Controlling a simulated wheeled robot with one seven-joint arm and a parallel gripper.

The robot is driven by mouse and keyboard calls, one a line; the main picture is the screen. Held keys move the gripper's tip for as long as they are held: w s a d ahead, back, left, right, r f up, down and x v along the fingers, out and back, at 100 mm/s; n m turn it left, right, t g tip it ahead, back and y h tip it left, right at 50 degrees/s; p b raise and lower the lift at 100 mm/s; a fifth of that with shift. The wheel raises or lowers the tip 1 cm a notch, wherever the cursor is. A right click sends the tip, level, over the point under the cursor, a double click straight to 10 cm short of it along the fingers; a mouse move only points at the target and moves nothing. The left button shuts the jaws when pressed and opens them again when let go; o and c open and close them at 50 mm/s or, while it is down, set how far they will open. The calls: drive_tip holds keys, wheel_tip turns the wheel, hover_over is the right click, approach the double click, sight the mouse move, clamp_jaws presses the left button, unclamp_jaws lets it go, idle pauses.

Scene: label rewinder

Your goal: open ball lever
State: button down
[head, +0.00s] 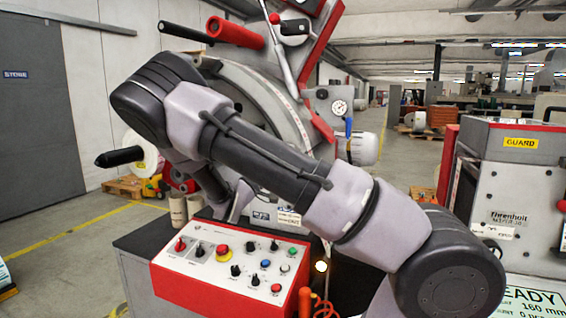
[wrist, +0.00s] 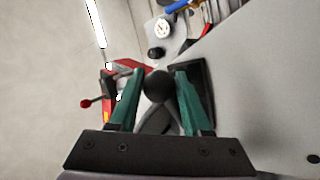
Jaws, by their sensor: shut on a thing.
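The ball lever's round black ball (wrist: 158,88) shows in the wrist view, between the two green fingers of my gripper (wrist: 159,78). My gripper is shut on this ball. A grey shaft-like part lies below the ball toward the gripper's body, partly hidden; I cannot tell how far the lever is turned. In the head view my arm crosses the machine and hides the gripper and the held ball.
The control panel (head: 228,268) with knobs and buttons sits below my arm. A pressure gauge (head: 339,107) and blue valve handle (head: 348,128) are right of the machine's grey disc. A red-ball lever (wrist: 86,103) is left of my fingers. A guard-labelled cabinet (head: 520,180) stands right.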

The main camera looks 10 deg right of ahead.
drive_tip(key=shift+w+a+r+n+t, duration=0.2)
drive_tip(key=shift+r+n+t, duration=0.1)
drive_tip(key=shift+r+t, duration=0.1)
drive_tip(key=shift+c, duration=1.9)
unclamp_jaws()
drive_tip(key=shift+f, duration=0.15)
drive_tip(key=shift+s+a+f, duration=0.15)
drive_tip(key=shift+s, duration=0.05)
drive_tip(key=v, duration=1)
drive_tip(key=shift+a, duration=0.2)
